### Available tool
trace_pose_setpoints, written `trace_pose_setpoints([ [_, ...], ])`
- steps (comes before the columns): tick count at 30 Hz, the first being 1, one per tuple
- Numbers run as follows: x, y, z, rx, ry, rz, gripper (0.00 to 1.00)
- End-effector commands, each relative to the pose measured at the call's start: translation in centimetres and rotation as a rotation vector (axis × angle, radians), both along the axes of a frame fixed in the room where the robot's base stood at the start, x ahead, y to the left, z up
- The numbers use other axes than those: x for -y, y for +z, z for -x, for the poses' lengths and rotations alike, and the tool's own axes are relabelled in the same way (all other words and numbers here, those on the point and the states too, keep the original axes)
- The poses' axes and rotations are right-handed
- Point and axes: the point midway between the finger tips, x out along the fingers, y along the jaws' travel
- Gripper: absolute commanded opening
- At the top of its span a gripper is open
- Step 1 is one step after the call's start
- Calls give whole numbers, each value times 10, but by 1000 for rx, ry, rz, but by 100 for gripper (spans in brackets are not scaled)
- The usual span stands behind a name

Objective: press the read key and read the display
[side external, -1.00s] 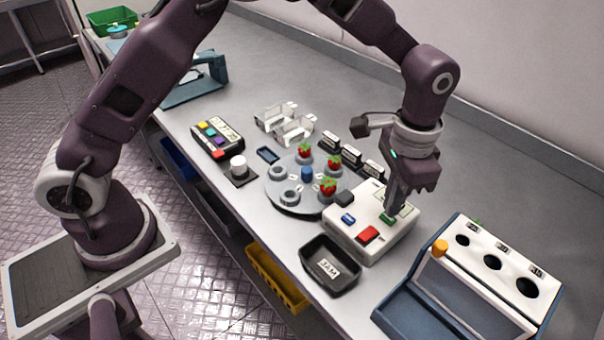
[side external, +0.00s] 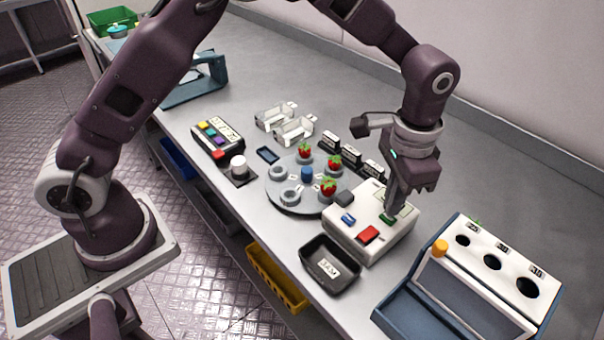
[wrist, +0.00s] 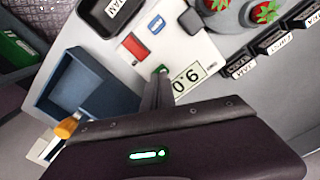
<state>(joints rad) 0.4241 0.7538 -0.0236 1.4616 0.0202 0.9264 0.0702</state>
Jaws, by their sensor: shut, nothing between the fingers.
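The white reader box (side external: 345,238) stands on the bench with a blue key (side external: 348,218), a red key (side external: 368,234), a green key (side external: 386,219) and a dark block on top. My gripper (side external: 391,216) is shut and empty, pointing down with its tips at the green key. In the wrist view the shut fingertips (wrist: 158,76) are at the green key (wrist: 160,69) and partly cover it; whether it is pressed in I cannot tell. The display (wrist: 187,82) beside it shows digits, pictured like 9.0; seen inverted, they would be 0.6.
A black tray (side external: 318,277) labelled JAM stands in front of the box. A blue rack (side external: 425,315) with holes and an orange knob is at right. A round grey turntable (side external: 276,196) with strawberries is at left, with small labelled black bins behind.

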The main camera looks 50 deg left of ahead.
Motion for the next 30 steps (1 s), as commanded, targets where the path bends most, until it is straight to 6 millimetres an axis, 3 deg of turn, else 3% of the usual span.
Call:
trace_pose_setpoints([
  [30,0,-12,0,-1,0,0,0],
])
